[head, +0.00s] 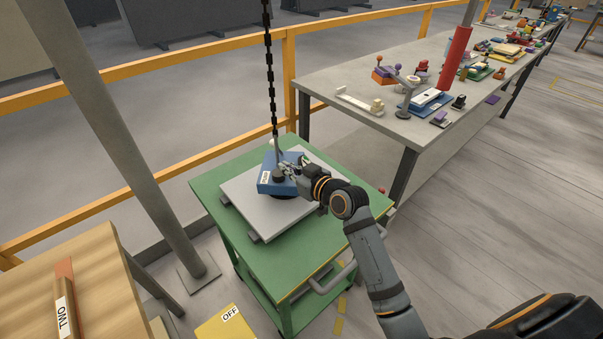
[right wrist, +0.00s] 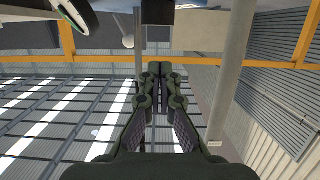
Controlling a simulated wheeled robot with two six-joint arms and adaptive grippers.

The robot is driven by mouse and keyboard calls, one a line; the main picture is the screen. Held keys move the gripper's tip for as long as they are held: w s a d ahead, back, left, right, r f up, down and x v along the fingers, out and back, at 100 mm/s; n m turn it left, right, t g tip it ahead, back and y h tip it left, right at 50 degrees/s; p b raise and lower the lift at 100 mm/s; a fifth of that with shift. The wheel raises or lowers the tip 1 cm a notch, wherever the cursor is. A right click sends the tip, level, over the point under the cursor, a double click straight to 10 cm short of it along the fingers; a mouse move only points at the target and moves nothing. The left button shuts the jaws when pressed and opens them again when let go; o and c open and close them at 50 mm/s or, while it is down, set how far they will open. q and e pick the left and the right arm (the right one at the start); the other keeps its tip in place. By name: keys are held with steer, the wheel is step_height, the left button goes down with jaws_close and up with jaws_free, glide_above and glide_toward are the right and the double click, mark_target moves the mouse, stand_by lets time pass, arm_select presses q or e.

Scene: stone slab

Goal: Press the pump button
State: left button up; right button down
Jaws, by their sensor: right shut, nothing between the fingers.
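A blue lifting unit (head: 268,186) with a white label hangs on a black chain (head: 270,75) and sits over a grey stone slab (head: 245,206). A black round knob (head: 279,177) shows on its front; I cannot tell whether it is the pump button. My right gripper (head: 284,166) is at the right side of the unit, very close to it; whether they touch is unclear. The gripper partly hides the unit. My left gripper is out of view.
The slab lies on a green cart (head: 210,196) with a grey handle. A long workbench (head: 345,85) with many small items is behind right. A yellow rail (head: 200,55) runs behind.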

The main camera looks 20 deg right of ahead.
steer(key=v, duration=0.7)
steer(key=shift+w+d+f, duration=0.1)
steer(key=shift+f, duration=0.05)
stand_by(0.3)
